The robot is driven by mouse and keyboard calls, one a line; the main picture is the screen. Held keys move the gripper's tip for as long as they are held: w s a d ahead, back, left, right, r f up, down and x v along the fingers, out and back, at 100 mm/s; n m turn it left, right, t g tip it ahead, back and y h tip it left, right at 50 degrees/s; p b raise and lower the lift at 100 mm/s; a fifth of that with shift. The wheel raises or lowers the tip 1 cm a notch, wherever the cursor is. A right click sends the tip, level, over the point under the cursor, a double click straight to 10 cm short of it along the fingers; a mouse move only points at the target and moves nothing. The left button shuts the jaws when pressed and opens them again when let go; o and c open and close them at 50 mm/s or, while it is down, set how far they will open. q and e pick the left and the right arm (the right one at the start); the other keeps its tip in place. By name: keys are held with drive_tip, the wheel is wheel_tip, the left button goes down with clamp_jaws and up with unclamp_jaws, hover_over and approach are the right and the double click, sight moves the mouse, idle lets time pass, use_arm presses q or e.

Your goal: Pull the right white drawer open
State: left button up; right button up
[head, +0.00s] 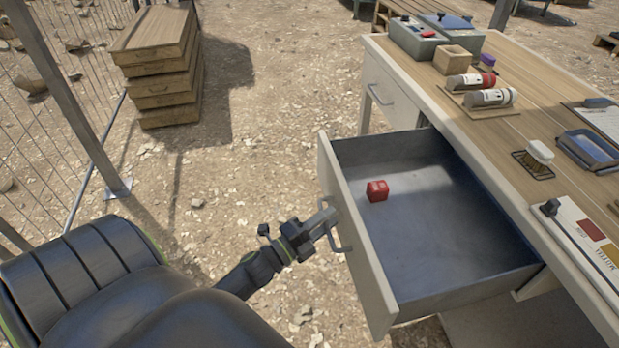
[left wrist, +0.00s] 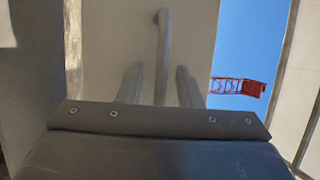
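The right white drawer (head: 350,225) is pulled well out of the workbench, its grey interior showing. A small red block (head: 377,190) lies inside it. The drawer's metal handle (head: 343,243) is on its front panel. My left gripper (head: 325,218) is at this handle. In the left wrist view the handle bar (left wrist: 163,50) runs between my two fingers (left wrist: 160,85), with a visible gap on each side, so the gripper looks open around it. My right gripper is not in view.
The wooden-topped workbench (head: 520,120) carries bottles, boxes and trays. Another white drawer (head: 390,90) farther back is closed. Stacked wooden crates (head: 155,65) and a wire fence (head: 50,120) stand at the left. Gravel ground between them and the bench is clear.

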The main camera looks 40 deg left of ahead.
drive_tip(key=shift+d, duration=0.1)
